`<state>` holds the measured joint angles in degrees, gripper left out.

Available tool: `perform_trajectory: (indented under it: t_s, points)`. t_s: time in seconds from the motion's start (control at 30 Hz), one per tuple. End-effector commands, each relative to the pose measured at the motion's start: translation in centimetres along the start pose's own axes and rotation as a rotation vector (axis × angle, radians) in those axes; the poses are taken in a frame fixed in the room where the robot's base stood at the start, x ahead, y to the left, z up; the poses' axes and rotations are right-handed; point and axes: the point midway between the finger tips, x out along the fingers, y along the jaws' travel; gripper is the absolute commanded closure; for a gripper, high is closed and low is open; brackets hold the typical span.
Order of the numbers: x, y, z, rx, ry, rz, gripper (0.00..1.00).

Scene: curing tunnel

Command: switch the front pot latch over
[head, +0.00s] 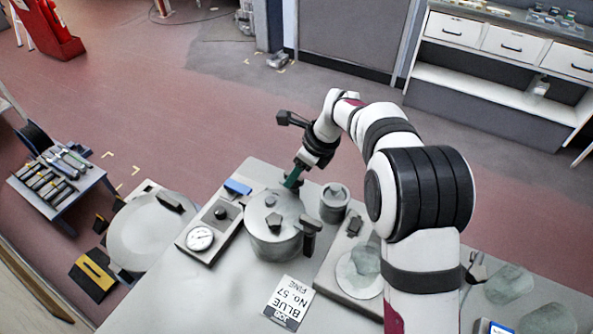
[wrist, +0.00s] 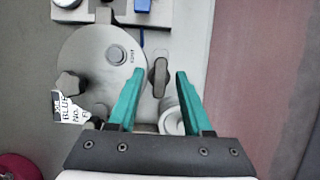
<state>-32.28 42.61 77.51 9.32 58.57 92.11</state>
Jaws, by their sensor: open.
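The grey pot (head: 262,245) stands on the bench with a round lid, which fills the upper middle of the wrist view (wrist: 95,50). A dark grey elongated lever, seemingly the latch (wrist: 160,78), sits at the lid's right edge in the wrist view, lying roughly up and down the picture. My gripper (wrist: 159,74) is open, with one green finger on each side of this lever in the picture. I cannot tell whether the fingers touch it. In the head view my gripper (head: 291,182) is at the pot's far rim and hides the latch.
A dark knob (head: 274,222) and a side handle (head: 309,236) stick up from the pot. A small lidded canister (head: 335,203) stands close to its right. A gauge panel (head: 200,238) and blue block (head: 237,187) are left. A label card (head: 289,302) lies in front.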

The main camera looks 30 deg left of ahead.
Motion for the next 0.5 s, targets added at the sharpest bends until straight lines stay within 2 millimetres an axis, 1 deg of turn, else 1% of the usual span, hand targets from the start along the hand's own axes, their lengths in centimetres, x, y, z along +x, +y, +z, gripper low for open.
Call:
perform_trajectory:
  t_s: [0.17, 0.2, 0.27, 0.4, 0.47, 0.5]
  points:
    - [0.0, 0.0, 0.0, 0.0, 0.0, 0.0, 0.5]
    - [0.0, 0.0, 0.0, 0.0, 0.0, 0.0, 0.54]
    - [-0.01, 0.0, 0.0, -0.001, 0.0, 0.0, 0.64]
    - [-0.03, -0.01, 0.0, -0.001, 0.0, 0.0, 0.9]
    - [-0.03, -0.01, 0.0, -0.001, 0.0, 0.0, 1.0]
    - [-0.03, -0.01, 0.0, -0.001, 0.0, 0.0, 1.0]
